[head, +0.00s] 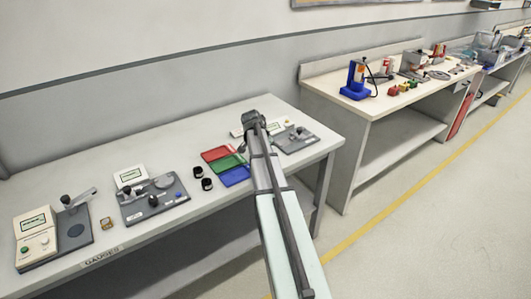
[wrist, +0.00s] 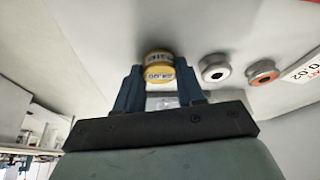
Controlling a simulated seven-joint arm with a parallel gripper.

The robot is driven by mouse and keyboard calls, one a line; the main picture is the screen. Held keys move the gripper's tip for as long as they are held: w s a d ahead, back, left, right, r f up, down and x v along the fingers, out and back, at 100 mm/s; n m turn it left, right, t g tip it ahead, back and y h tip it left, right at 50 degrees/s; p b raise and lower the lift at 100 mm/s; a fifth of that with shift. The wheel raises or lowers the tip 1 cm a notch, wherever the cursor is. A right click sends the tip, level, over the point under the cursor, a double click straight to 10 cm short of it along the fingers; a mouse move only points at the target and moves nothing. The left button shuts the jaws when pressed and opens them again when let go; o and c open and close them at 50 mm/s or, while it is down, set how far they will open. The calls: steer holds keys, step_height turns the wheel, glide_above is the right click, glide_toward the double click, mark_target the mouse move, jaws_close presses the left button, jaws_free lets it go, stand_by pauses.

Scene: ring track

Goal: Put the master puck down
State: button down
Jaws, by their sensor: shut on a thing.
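The master puck (wrist: 158,70) is a yellow, round piece with a white printed band, in the wrist view. It sits between the two blue fingers of my gripper (wrist: 160,85), which is shut on it. In the head view my gripper (head: 252,122) is over the far part of the front bench, left of the right-hand gauge (head: 296,139). My arm hides most of the gripper there, and I cannot make out the puck in that view. Whether the puck touches the surface under it, I cannot tell.
Two round metal pieces, one grey (wrist: 214,68) and one orange-rimmed (wrist: 262,73), are right of the puck. Red (head: 216,153), green (head: 229,163) and blue (head: 235,176) trays lie left of my arm. Two gauge stations (head: 150,200) (head: 50,235) stand further left.

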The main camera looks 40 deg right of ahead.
steer(key=shift+f, duration=0.1)
steer(key=c, duration=0.7)
jaws_free()
steer(key=v, duration=1.2)
